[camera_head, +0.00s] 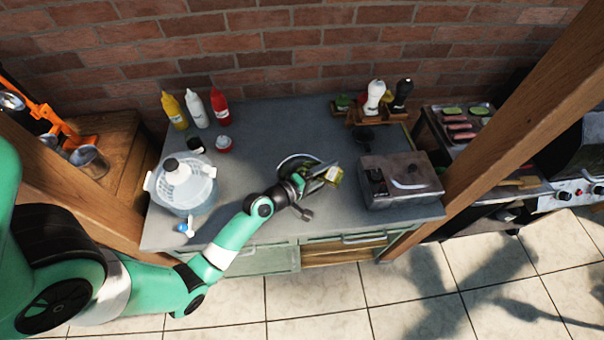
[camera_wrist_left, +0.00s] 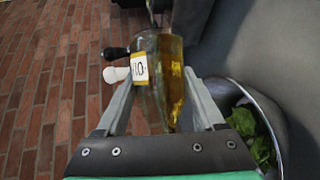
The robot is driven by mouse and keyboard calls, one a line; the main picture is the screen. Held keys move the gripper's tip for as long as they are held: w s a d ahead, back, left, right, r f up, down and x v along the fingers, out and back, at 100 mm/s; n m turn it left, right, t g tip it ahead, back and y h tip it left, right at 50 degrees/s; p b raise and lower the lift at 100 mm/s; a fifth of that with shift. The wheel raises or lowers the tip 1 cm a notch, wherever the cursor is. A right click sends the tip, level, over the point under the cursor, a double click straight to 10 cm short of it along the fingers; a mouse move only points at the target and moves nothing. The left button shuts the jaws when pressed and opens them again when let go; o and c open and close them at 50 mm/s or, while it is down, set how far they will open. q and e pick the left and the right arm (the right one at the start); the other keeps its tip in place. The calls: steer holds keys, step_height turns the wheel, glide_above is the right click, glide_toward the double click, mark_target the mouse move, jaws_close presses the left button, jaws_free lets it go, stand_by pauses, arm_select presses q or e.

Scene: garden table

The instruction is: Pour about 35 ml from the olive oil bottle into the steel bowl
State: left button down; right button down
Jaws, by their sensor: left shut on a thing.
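The olive oil bottle (camera_head: 331,175), with yellow-green glass and a pale label, is held over the right side of the steel bowl (camera_head: 281,161). My left gripper (camera_head: 308,184) is shut on it. In the left wrist view the bottle (camera_wrist_left: 173,80) lies between the two fingers, tipped well over from upright, with golden oil inside. Its neck runs off toward the top edge, so the mouth is not clear and I cannot see a stream. The bowl (camera_wrist_left: 275,105) shows at the right of that view with green leaves in it. My right gripper is not in view.
White and black mills (camera_head: 375,97) stand at the back right, and a grey metal box (camera_head: 402,185) sits at the right. The table's middle back is clear.

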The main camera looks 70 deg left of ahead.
arm_select(q)
steer(key=shift+b, duration=0.45)
stand_by(1.0)
steer(key=shift+r+p, duration=0.15)
steer(key=shift+p, duration=0.15)
steer(key=r+p, duration=0.1)
steer(key=p, duration=0.2)
steer(key=shift+d+r+m+p, duration=0.1)
steer(key=shift+r+m+p, duration=0.2)
steer(key=shift+r+p, duration=0.05)
steer(key=shift+m+g+p, duration=0.4)
steer(key=shift+g+p, duration=0.1)
steer(key=shift+p, duration=0.45)
steer(key=shift+w+f+b, duration=0.2)
steer(key=shift+f+b, duration=0.2)
steer(key=shift+f, duration=0.25)
steer(key=shift+s+f, duration=0.15)
